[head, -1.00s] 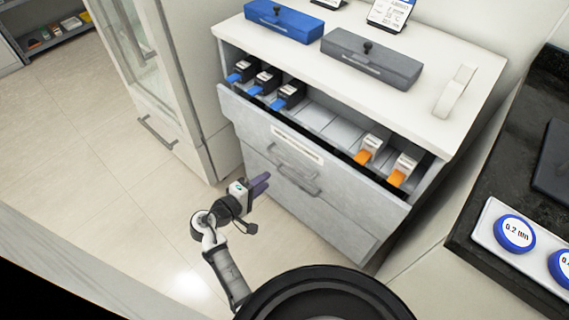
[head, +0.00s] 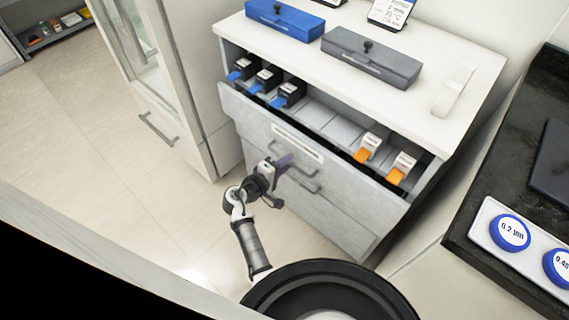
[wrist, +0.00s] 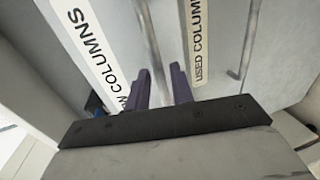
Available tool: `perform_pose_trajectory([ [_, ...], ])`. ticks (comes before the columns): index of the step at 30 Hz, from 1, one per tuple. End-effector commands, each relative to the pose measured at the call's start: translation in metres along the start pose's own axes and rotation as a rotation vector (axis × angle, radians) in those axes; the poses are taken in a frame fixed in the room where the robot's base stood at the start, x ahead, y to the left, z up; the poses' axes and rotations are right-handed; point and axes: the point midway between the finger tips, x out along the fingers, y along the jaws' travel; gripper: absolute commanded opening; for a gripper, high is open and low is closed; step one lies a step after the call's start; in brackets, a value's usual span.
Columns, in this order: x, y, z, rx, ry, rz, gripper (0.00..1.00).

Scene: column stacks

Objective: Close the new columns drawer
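The new columns drawer (head: 330,145) is the top drawer of the grey cabinet and is pulled open. Its label (wrist: 95,45) reads NEW COLUMNS, partly hidden by my gripper in the wrist view. Its bar handle (wrist: 152,40) appears in line with the gap between my fingers. My gripper (head: 285,161) is in front of the drawer face near the handle, and it also shows in the wrist view (wrist: 161,88) with its two purple fingers apart and nothing held. I cannot tell whether it touches the handle. Dark blue-tipped holders (head: 265,80) and orange-tipped ones (head: 368,147) sit in the drawer.
A lower drawer with the USED COLUMNS label (wrist: 197,40) is shut. A blue box (head: 285,18) and a grey box (head: 370,57) stand on the white cabinet top. A glass-door cabinet (head: 150,70) is at left, a dark counter (head: 520,160) at right. Floor at left is clear.

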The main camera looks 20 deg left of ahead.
Motion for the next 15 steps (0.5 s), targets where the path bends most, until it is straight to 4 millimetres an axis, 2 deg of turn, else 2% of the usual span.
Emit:
perform_pose_trajectory([
  [1, -0.0001, 0.0000, 0.0001, 0.000, 0.000, 0.000, 0.16],
  [5, -0.0002, -0.0001, 0.0001, 0.000, 0.000, 0.000, 0.00],
  [15, 0.0026, 0.0002, 0.0001, 0.000, -0.001, 0.000, 0.00],
])
